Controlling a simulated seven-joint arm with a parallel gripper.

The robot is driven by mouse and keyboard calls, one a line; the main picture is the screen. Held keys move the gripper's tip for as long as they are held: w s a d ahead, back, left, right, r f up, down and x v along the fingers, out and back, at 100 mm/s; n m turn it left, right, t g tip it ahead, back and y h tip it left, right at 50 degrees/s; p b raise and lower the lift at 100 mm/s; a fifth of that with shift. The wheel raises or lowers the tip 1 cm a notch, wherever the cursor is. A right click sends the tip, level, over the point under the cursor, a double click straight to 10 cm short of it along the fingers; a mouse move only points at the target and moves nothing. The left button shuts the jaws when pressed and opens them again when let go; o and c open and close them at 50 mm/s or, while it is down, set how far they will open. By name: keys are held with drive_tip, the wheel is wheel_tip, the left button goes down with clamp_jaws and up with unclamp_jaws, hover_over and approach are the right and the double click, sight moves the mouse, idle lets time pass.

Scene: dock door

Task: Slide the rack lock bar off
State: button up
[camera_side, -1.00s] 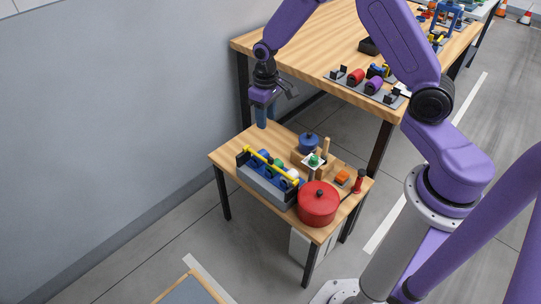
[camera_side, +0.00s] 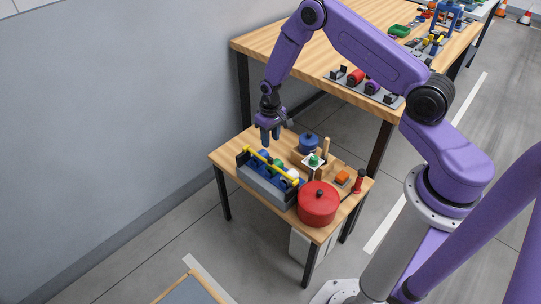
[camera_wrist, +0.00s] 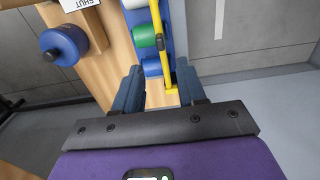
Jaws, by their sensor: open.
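The rack lock bar (camera_side: 270,165) is a yellow rod lying along the top of a grey rack (camera_side: 262,187) on the small wooden table. In the wrist view, the yellow bar (camera_wrist: 157,18) runs past blue, green and white rollers, with a small black piece on it. My gripper (camera_side: 270,137) is above the table at the rack's far left end, pointing down. In the wrist view my gripper (camera_wrist: 158,76) is open, with the bar's near end showing between its fingers. Whether they stand around the bar or above it, I cannot tell.
The wall (camera_side: 110,120) is on the left. A larger workbench (camera_side: 300,48) stands behind.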

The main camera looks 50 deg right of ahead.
sight(270, 158)
wheel_tip(270, 158, down, 9)
drive_tip(key=shift+r, duration=0.1)
idle(0.3)
clamp_jaws()
